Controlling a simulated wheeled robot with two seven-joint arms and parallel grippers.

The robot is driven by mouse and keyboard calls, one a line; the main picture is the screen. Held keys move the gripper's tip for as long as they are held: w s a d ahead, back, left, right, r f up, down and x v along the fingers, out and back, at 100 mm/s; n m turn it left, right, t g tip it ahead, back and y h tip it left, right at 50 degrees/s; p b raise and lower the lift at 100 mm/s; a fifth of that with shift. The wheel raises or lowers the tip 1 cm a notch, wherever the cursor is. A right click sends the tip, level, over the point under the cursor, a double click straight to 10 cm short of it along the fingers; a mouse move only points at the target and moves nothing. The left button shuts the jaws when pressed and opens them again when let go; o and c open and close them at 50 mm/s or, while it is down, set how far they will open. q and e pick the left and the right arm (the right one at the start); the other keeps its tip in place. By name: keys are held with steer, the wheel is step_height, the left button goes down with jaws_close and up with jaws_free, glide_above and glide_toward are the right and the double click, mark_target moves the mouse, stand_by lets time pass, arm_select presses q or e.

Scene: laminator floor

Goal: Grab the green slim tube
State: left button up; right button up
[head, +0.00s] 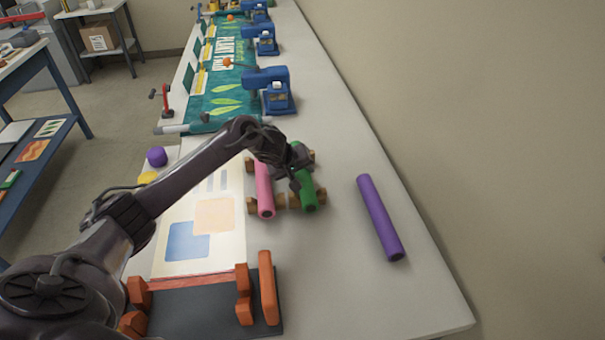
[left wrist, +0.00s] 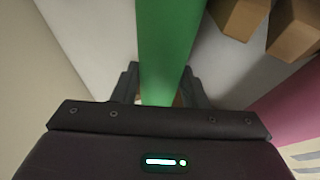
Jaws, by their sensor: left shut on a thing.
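The green slim tube (head: 308,195) lies on a wooden rack on the table, right of the pink tube (head: 264,190) in the head view. My left gripper (head: 297,178) is over it from above, with its fingers on either side. In the left wrist view, the green tube (left wrist: 168,45) runs between the two fingers of my left gripper (left wrist: 160,88), which is shut on it. Part of the tube is hidden behind the gripper in the head view. My right gripper is in neither view.
A purple tube (head: 380,217) lies alone to the right on the table. Wooden rack blocks (head: 293,200) sit beside the tubes. A printed sheet (head: 205,225) and a dark tray with orange clamps (head: 215,305) are at the left and front. Blue devices (head: 277,92) stand farther back.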

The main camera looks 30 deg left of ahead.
arm_select(q)
steer(key=shift+c, duration=0.9)
